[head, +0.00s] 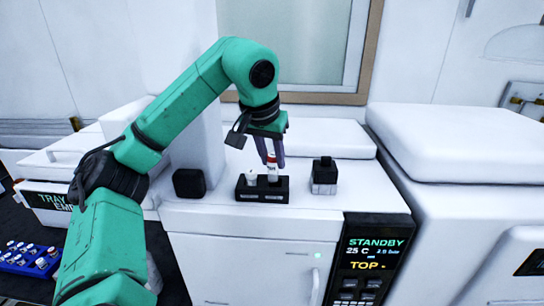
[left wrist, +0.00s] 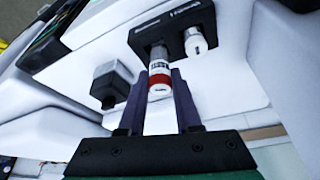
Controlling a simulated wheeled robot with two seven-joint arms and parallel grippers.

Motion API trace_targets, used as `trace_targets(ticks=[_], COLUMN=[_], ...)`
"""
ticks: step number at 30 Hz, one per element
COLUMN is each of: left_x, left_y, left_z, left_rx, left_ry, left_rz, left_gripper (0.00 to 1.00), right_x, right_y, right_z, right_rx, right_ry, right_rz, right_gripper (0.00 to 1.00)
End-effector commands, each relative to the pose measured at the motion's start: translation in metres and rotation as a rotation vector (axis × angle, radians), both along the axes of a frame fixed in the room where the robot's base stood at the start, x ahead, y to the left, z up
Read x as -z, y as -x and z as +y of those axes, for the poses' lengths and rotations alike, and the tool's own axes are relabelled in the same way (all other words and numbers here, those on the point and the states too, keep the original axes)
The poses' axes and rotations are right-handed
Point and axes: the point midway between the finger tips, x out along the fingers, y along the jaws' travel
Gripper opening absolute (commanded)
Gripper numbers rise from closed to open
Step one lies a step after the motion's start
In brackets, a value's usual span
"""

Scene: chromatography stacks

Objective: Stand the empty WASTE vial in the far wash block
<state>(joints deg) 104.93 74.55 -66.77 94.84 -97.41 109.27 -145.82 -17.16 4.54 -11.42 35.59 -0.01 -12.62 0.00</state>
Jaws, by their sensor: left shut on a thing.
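My left gripper (head: 270,157) reaches down from above and is shut on a vial (head: 272,169) with a red band and a white label. The vial also shows in the left wrist view (left wrist: 159,74), between the dark fingers (left wrist: 160,95), its far end at the black two-place block (head: 262,195). The vial looks about upright over the right place of the block in the head view. I cannot tell whether its bottom is inside the hole. A white-topped vial (head: 251,177) stands in the other place and also shows in the left wrist view (left wrist: 195,41). My right gripper is out of view.
A black-topped grey block (head: 324,176) stands right of the two-place block, on the white cabinet top (head: 300,204). A black rounded block (head: 189,183) is at the left. A blue rack of vials (head: 30,258) lies far left. A display (head: 375,253) reads STANDBY and TOP.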

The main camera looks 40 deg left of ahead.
Motion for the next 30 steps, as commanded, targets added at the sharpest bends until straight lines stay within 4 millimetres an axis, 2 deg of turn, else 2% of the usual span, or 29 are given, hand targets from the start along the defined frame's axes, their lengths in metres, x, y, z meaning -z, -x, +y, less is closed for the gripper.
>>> trace_targets(ticks=[12,30], left_x=[0.003,0.028], left_y=[-0.005,-0.006], left_z=[0.0,0.0], left_rx=[0.0,0.0], left_ry=[0.0,0.0], left_rz=[0.0,0.0], left_gripper=[0.0,0.0], right_x=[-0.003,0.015], right_y=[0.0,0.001], right_z=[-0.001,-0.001], right_rx=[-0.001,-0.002], right_ry=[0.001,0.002], right_rz=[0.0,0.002], right_gripper=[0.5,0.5])
